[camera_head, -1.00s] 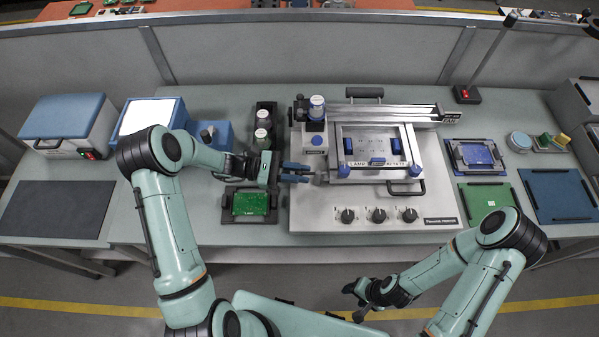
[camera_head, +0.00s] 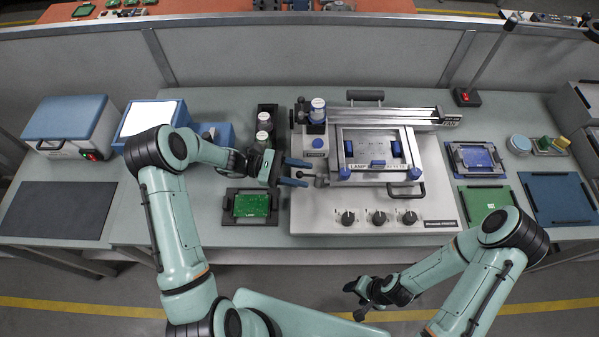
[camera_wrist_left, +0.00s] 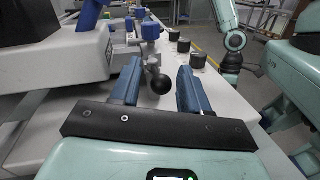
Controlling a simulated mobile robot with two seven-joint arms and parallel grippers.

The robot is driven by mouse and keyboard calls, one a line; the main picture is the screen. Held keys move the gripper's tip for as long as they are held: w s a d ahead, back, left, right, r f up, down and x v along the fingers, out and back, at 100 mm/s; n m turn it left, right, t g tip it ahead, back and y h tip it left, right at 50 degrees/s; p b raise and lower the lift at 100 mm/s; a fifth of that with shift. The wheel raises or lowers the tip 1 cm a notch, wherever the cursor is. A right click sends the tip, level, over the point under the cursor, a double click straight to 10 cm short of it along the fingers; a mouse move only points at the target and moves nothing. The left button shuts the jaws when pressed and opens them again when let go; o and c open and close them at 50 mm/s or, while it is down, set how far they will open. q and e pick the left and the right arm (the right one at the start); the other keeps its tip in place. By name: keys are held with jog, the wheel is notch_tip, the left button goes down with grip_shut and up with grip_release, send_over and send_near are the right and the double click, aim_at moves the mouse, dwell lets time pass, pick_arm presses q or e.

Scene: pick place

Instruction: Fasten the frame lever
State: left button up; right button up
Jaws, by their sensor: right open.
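The frame (camera_head: 378,183) lies on the light grey machine (camera_head: 430,205), with blue clamp pieces on it. At its left front corner is the frame lever (camera_head: 319,181), a short metal part with a black ball knob. The knob shows in the left wrist view (camera_wrist_left: 160,83). My left gripper (camera_head: 300,173) is open, its blue fingers pointing right at the lever. In the left wrist view my left gripper's fingers (camera_wrist_left: 155,88) stand either side of the knob, with gaps visible. My right gripper (camera_head: 358,301) is open and empty, in front of the table.
A green circuit board (camera_head: 251,205) in a black holder lies just in front of my left gripper. Several knobs (camera_head: 379,216) line the machine's front. A blue board (camera_head: 477,158) lies at the right.

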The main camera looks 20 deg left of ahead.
pick_arm(q)
jog(key=shift+a, duration=0.1)
jog(key=a+b, duration=0.1)
jog(key=a, duration=1.1)
jog(key=shift+s, duration=0.45)
pick_arm(e)
jog(key=shift+s+f, duration=0.85)
pick_arm(q)
jog(key=shift+d, duration=0.1)
jog(key=shift+s, duration=0.1)
pick_arm(e)
jog(key=shift+s, duration=0.1)
